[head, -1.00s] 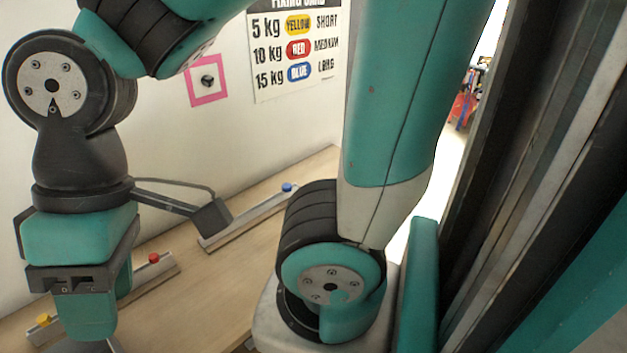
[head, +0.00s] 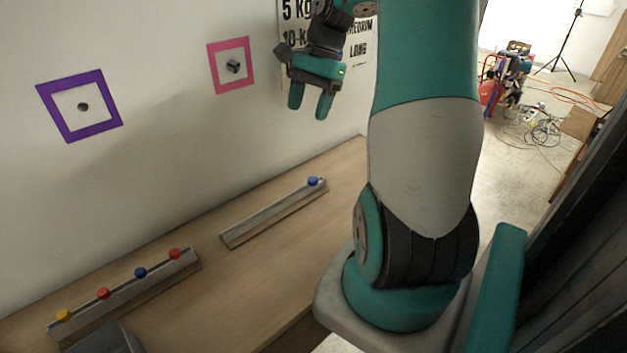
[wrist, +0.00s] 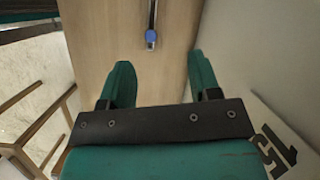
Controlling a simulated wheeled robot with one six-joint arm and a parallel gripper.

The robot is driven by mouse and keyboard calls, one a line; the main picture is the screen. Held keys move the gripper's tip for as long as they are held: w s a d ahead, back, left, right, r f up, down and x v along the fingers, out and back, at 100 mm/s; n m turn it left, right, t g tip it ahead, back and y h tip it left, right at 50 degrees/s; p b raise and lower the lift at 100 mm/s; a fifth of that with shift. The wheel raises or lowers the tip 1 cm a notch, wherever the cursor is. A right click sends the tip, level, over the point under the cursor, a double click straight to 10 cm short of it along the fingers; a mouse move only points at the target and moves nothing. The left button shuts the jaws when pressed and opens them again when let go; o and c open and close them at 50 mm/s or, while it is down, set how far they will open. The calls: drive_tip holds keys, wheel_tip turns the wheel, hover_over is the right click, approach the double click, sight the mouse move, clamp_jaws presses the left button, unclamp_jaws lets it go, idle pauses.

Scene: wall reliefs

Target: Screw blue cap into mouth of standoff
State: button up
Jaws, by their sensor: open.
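A blue cap (head: 313,181) sits at the far end of the right-hand rail. In the wrist view a blue cap (wrist: 151,36) shows past the fingertips, at the end of a rail. Another blue cap (head: 140,272) stands on the left-hand rail. A dark standoff (head: 233,66) sticks out of the wall inside a pink frame. A second dark round fitting (head: 83,106) is inside a purple frame. My gripper (head: 310,108) is open and empty, fingers down, above the table and to the right of the pink frame; it also shows in the wrist view (wrist: 160,62).
The right rail (head: 270,218) is otherwise bare. A printed chart hangs behind my gripper. The wooden table (head: 215,285) is clear between the rails.

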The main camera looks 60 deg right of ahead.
drive_tip(key=s+d+f+m, duration=0.2)
drive_tip(key=s+d+m, duration=0.1)
drive_tip(key=d, duration=0.2)
hover_over(313, 179)
drive_tip(key=d, duration=0.2)
drive_tip(key=f, duration=1)
drive_tip(key=shift+s+d, duration=0.2)
drive_tip(key=shift+p+x, duration=0.65)
drive_tip(key=shift+x, duration=2.2)
drive_tip(key=c, duration=1)
